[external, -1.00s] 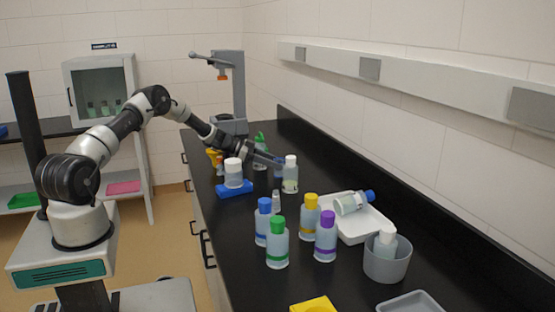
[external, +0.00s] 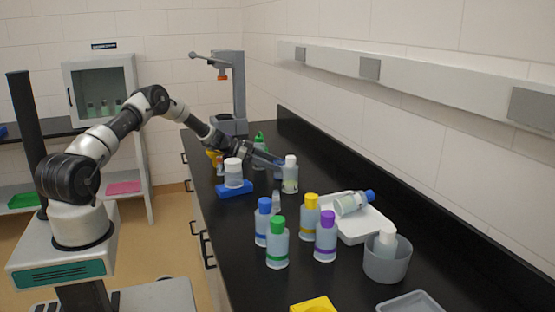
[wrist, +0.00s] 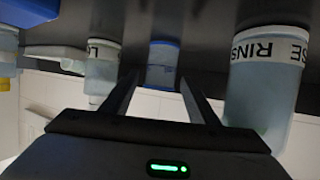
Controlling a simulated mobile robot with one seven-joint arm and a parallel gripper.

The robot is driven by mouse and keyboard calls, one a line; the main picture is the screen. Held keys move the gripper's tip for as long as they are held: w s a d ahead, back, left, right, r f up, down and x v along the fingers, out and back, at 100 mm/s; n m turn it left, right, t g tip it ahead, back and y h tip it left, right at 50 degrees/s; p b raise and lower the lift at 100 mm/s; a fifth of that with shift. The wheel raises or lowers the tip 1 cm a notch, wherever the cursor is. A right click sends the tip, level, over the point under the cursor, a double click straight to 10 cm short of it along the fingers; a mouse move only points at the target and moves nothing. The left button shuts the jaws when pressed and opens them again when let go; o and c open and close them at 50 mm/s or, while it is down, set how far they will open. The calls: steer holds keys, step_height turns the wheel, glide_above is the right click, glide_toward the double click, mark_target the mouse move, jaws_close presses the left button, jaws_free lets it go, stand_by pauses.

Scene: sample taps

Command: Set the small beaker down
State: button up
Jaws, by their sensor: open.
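The small beaker (wrist: 162,68), clear with a blue band, is between the tips of my gripper's two fingers in the wrist view, which appears upside down. It seems to stand upright on the black counter. My gripper (wrist: 161,88) is open around it, with a finger on each side; whether either finger touches it I cannot tell. In the external view my gripper (external: 278,160) reaches low over the counter, and the beaker is mostly hidden behind the fingers and a white-capped bottle (external: 290,175).
A bottle marked RINSE (wrist: 262,85) stands close on the right in the wrist view, and a labelled bottle (wrist: 102,68) on the left. Several colour-capped bottles, a white tray (external: 362,234) and a grey tub (external: 387,265) stand nearer.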

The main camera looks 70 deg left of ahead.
steer(key=v, duration=0.7)
